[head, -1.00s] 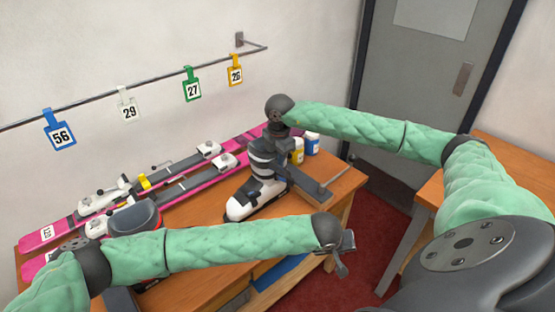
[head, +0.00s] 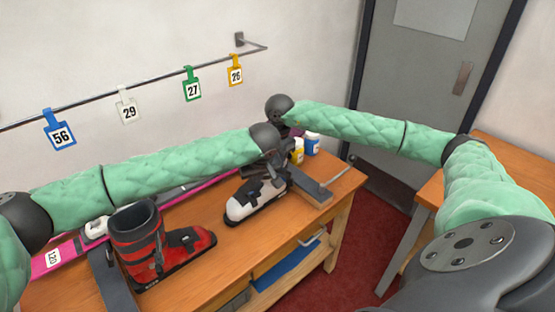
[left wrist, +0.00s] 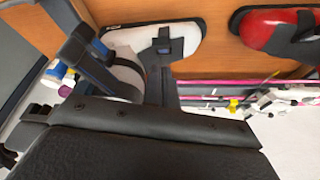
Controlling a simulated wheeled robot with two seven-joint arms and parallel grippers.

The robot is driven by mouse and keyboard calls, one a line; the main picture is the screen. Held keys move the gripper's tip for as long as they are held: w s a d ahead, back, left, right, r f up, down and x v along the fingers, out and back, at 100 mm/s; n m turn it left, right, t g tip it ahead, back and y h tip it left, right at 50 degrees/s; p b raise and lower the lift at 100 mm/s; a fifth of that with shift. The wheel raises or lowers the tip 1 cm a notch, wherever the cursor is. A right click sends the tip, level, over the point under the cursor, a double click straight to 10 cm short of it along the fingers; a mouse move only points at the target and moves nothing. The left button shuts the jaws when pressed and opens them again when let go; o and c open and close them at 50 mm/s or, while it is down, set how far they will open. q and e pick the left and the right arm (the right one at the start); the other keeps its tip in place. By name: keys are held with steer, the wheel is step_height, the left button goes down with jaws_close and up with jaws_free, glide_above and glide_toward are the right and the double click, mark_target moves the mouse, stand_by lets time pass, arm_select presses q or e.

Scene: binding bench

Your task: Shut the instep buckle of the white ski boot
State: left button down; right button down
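The white ski boot (head: 243,205) stands on the wooden bench, toe to the lower left. Its dark instep buckle (head: 254,189) lies across the foot; I cannot tell the lever's exact angle. The left wrist view also shows the boot (left wrist: 128,38) and the buckle (left wrist: 163,41). My left gripper (head: 279,160) is above the boot's rear, by the shaft, which it largely hides. In the left wrist view its dark fingers (left wrist: 118,62) look apart, with part of the pale boot between them. My right wrist is just behind; its fingers are hidden.
A red boot (head: 180,243) stands to the left on the bench. Pink skis (head: 60,255) lie along the wall, partly behind my left arm. A yellow bottle (head: 297,152) and blue bottle (head: 312,144) stand behind the boot. Number tags hang on a rail above.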

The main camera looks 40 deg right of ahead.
mark_target(258, 196)
arm_select(q)
steer(key=shift+x, duration=3.95)
steer(key=shift+f, duration=0.15)
steer(key=shift+s+f, duration=0.25)
steer(key=shift+f, duration=0.25)
steer(key=shift+s+f, duration=0.3)
steer(key=shift+f, duration=0.2)
steer(key=shift+s+f, duration=0.1)
steer(key=shift+f, duration=0.05)
steer(key=shift+s+f, duration=0.1)
steer(key=shift+f, duration=0.35)
steer(key=shift+s+d+v, duration=0.1)
steer(key=shift+s+v, duration=0.05)
steer(key=shift+v, duration=0.65)
steer(key=shift+s+d+v, duration=0.15)
steer(key=shift+v, duration=0.65)
steer(key=shift+s+d+v, duration=0.1)
steer(key=shift+s+v, duration=0.05)
steer(key=shift+v, duration=0.7)
